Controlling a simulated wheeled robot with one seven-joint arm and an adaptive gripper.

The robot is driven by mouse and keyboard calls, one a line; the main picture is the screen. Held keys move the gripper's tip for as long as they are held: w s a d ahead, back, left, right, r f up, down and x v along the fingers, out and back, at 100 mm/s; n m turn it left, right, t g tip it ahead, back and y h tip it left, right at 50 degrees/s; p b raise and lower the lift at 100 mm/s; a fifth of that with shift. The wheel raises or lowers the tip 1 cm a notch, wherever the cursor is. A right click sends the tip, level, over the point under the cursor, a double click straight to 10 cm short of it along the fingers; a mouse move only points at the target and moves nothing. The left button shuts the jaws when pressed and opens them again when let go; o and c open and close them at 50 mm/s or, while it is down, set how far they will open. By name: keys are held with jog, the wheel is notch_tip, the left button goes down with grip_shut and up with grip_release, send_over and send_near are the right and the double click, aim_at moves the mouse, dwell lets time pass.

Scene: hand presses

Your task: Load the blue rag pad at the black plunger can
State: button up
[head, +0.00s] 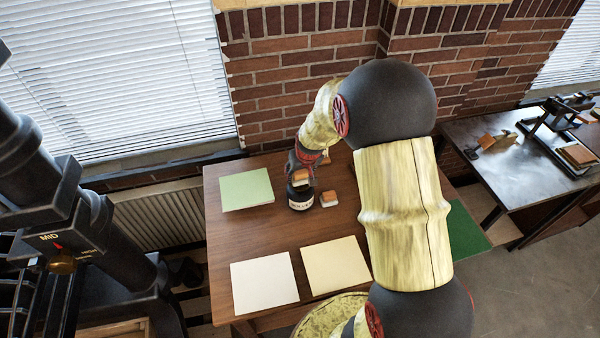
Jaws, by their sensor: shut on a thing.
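My gripper (303,168) is at the far end of my arm, pointing down over the wooden table. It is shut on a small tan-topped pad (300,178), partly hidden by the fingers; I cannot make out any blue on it. Directly below is the black plunger can (299,204), a short dark can with a white label band. The pad is at the can's top; I cannot tell if they touch. A second block (328,198), orange-brown on top with a pale lower part, sits on the table just right of the can.
The wooden table (250,235) holds a green sheet (246,189), a white sheet (264,281) and a cream sheet (336,266). A black press (60,240) stands at the left. Another bench (510,185) with tools is at the right. A brick wall (290,100) stands behind.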

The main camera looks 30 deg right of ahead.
jog(key=shift+f, duration=0.1)
dwell(0.3)
jog(key=shift+r+p, duration=2)
jog(key=shift+r, duration=1.6)
jog(key=shift+f, duration=0.1)
